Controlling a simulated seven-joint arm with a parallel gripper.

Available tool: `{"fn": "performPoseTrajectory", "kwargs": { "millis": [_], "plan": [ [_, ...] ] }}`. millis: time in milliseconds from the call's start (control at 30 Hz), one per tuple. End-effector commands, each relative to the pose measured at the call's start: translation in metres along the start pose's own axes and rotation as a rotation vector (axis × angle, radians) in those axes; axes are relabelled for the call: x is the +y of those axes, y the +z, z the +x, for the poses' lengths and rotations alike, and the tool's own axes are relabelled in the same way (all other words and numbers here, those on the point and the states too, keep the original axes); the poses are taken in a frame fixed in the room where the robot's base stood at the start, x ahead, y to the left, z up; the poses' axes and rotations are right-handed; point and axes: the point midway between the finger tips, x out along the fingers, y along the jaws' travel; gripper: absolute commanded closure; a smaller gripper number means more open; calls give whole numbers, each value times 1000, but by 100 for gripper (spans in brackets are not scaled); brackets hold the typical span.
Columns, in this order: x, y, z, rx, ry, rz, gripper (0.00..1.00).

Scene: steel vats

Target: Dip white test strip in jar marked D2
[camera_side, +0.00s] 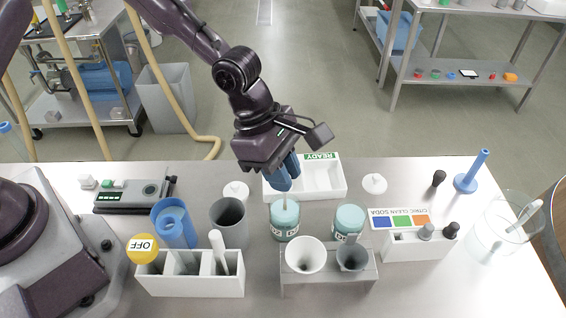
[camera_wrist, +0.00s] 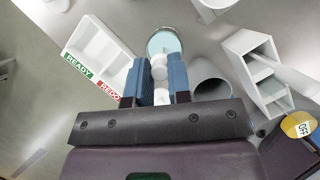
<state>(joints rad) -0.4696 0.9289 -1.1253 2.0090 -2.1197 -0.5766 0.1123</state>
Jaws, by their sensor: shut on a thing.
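My gripper (camera_side: 285,182) has blue fingers shut on a slim white strip (camera_side: 285,202), which points down at the mouth of the left jar of teal liquid (camera_side: 284,222). I cannot tell whether its tip is in the liquid. In the wrist view the white strip (camera_wrist: 159,72) sits between the fingers (camera_wrist: 159,85), with a jar of pale blue liquid (camera_wrist: 163,42) just beyond.
A white tray (camera_side: 333,190) marked READY lies behind the jars; REDO shows on it in the wrist view. A grey cup (camera_side: 229,222), white rack (camera_side: 190,286) and funnel stand (camera_side: 328,272) crowd around. Two white lids (camera_side: 374,183) (camera_side: 236,191) lie on the bench.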

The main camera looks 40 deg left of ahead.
Motion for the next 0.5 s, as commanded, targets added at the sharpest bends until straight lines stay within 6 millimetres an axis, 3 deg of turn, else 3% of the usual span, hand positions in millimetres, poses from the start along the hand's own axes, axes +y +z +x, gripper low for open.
{"fn": "performPoseTrajectory", "kwargs": {
  "millis": [500],
  "plan": [
    [0, -10, 24, 0, -1, 0, 100]
  ]
}}
